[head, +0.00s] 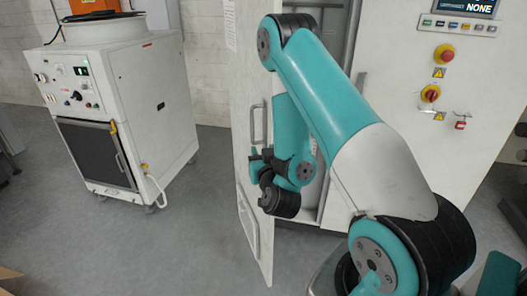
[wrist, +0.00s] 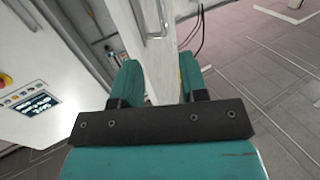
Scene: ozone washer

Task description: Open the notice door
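The white notice door (head: 240,120) stands swung out from the tall white cabinet, with a dark gap and the cabinet's inside showing behind it. It has a pale bar handle (head: 253,124) at mid height and another low down (head: 248,225). My gripper (head: 257,165) is beside the door below the upper handle, partly hidden by my arm. In the wrist view my gripper's (wrist: 160,82) teal fingers are spread apart, with the white door (wrist: 146,70) seen between them and a handle (wrist: 157,22) beyond. Whether the fingers touch the door is unclear.
The cabinet front (head: 450,95) at right carries a display, a red button and a red-yellow switch. A white wheeled machine (head: 140,95) stands at left. The grey floor (head: 205,215) between it and the door is clear.

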